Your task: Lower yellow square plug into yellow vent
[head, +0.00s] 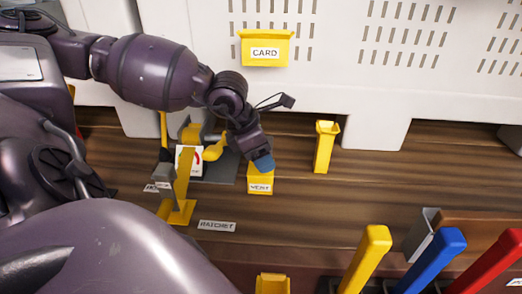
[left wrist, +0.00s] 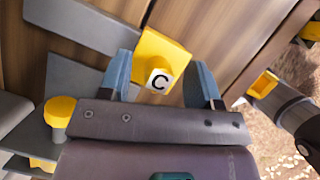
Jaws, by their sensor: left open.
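The yellow vent (head: 260,184), a small yellow box with a VENT label, stands on the wooden surface. My left gripper (head: 263,162) is directly over it, with blue fingertips close to its top. In the left wrist view the gripper (left wrist: 163,82) is open, one finger on each side of a yellow block with a white face marked C (left wrist: 159,82), probably the square plug. A wider yellow part (left wrist: 163,50) shows right behind that block. I cannot tell whether the block is in the vent or only on it. The plug is hidden in the head view. My right gripper is not in view.
A yellow post (head: 325,150) stands right of the vent, and a yellow lever mechanism (head: 184,175) with a RATCHET label (head: 217,225) stands left. A yellow CARD tray (head: 265,50) hangs on the white wall. Yellow (head: 367,255), blue (head: 435,262) and red (head: 490,262) handles are at front right.

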